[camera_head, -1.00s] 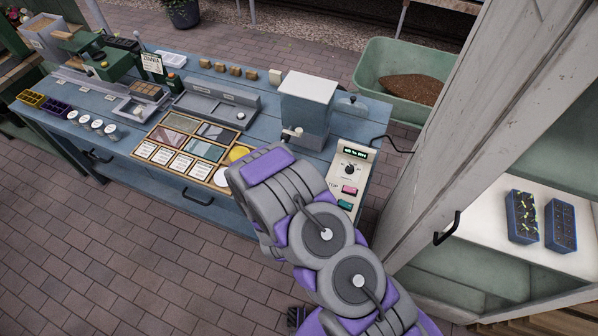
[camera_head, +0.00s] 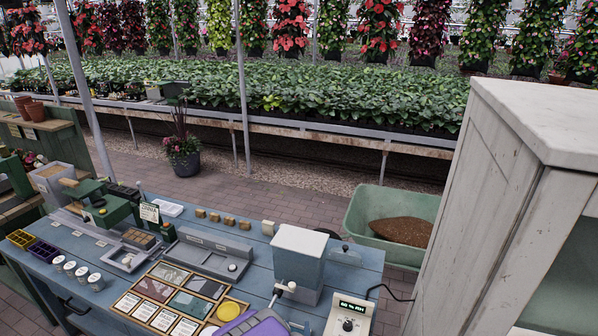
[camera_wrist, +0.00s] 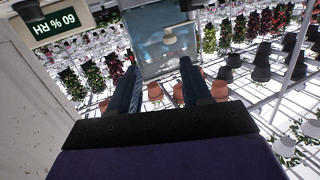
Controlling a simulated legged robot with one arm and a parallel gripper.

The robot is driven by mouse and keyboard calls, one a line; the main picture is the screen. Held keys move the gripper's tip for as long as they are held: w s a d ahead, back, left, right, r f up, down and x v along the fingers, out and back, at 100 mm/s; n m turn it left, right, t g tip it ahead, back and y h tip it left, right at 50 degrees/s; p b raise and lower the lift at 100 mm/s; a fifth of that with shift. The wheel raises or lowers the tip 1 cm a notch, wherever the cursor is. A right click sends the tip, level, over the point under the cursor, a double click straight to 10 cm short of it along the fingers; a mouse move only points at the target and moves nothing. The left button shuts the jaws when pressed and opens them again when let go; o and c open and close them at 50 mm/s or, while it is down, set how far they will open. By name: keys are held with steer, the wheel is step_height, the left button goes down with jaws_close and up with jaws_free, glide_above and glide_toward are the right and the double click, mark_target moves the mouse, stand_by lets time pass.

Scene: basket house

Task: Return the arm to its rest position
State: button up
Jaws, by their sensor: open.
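My gripper (camera_wrist: 160,64) shows in the wrist view with its two dark fingers spread apart and nothing between them. A grey-blue box (camera_wrist: 160,20) with a pale knob lies beyond the fingertips, and I see no contact. In the head view only a purple and grey part of my arm (camera_head: 256,324) shows at the bottom edge. It is low over the front of the blue workbench (camera_head: 345,262), beside the dispenser box (camera_head: 300,262) with its white lid. The gripper itself is out of the head view.
A control box with a knob (camera_head: 349,316) stands on the bench's right end. A tall white cabinet (camera_head: 480,190) rises close on the right. A green tub of soil (camera_head: 372,232) stands behind. Trays and sample tiles (camera_head: 153,288) cover the bench's left and middle.

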steer(key=s+d+r+m+g+y+b, duration=0.15)
steer(key=s+d+r+g, duration=0.35)
steer(key=s+r+g, duration=0.65)
steer(key=s+d+r+g, duration=0.2)
steer(key=s+d+r, duration=0.1)
steer(key=s, duration=0.5)
steer(key=s+d+r+n+g+h, duration=0.1)
steer(key=s+d+r+g, duration=0.2)
steer(key=s, duration=0.5)
steer(key=s+d+r+n+g, duration=0.1)
steer(key=s+d+r, duration=0.3)
steer(key=s, duration=0.5)
steer(key=shift+r+g+b, duration=0.45)
steer(key=shift+g, duration=0.2)
